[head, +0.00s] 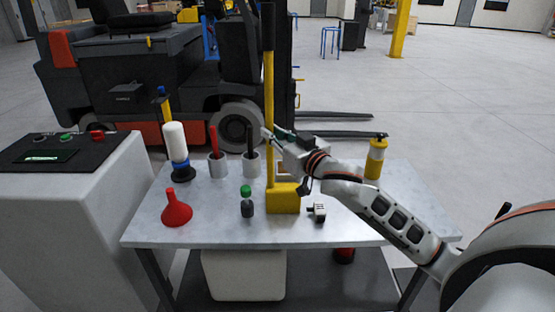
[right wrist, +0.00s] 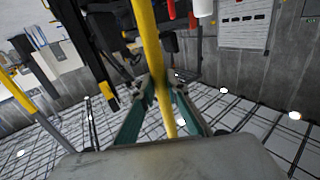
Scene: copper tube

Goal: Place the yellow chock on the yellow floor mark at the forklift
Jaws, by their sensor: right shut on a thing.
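The yellow chock (head: 284,199) is a block at the foot of a long upright yellow pole with a black top. It appears over the middle of the grey table; I cannot tell whether it touches the top. My right gripper (head: 268,134) is shut on the pole, well above the block. In the right wrist view the yellow pole (right wrist: 150,50) runs between the fingers (right wrist: 158,100). The forklift (head: 165,75) stands behind the table, its front wheel (head: 238,127) left of the pole. I cannot make out the floor mark clearly. My left gripper is out of view.
A grey console (head: 75,215) stands left. Open floor (head: 460,110) lies right of the forklift.

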